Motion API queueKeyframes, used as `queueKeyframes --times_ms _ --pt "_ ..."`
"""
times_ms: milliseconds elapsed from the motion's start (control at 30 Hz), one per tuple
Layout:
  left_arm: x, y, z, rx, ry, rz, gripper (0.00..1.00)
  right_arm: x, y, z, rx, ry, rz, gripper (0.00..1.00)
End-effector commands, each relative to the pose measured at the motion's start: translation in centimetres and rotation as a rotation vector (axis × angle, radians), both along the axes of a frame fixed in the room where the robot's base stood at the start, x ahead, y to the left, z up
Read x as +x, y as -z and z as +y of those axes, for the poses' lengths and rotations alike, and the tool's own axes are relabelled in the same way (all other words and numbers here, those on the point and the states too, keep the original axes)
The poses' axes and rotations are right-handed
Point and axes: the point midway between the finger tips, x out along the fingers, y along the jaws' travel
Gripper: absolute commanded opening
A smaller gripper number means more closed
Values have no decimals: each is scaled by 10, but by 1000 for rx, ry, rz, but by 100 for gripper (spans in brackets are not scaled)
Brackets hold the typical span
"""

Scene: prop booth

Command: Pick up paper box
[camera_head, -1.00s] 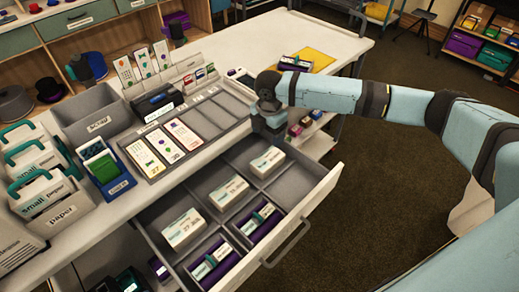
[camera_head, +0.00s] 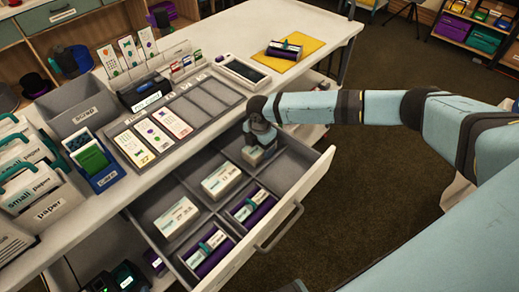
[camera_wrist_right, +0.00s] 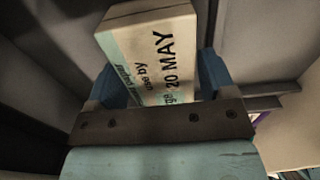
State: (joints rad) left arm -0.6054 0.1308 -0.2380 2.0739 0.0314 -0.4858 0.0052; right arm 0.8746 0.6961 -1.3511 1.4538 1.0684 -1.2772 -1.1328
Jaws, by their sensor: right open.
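A small pale paper box (camera_head: 252,157) with a teal-marked label stands in the far compartment of the open drawer. In the right wrist view the box (camera_wrist_right: 152,40) reads "20 MAY" and "use by". My right gripper (camera_head: 260,149) is down in that compartment at the box. In the right wrist view its open fingers (camera_wrist_right: 158,85) are on either side of the box; whether they touch it I cannot tell. The gripper hides much of the box in the head view. My left gripper is not in view.
The drawer (camera_head: 290,210) also holds two more pale boxes (camera_head: 221,181) and purple-and-teal items (camera_head: 252,206) in dividered compartments. Its walls are close around my right gripper. The counter above carries a card tray (camera_head: 185,115) and a grey scrap bin (camera_head: 85,115).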

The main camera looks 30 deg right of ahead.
Motion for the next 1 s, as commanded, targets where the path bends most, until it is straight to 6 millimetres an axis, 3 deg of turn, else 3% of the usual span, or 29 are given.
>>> queueKeyframes --times_ms 267,367,767,1000 --pt "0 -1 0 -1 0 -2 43 0 6 0 -1 0 0 77" --pt "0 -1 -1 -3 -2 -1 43 0 6 0 0 0 -1 55" --pt "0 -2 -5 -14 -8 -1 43 1 3 0 1 1 -2 55" --pt "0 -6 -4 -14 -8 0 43 1 -22 0 1 0 -4 55"
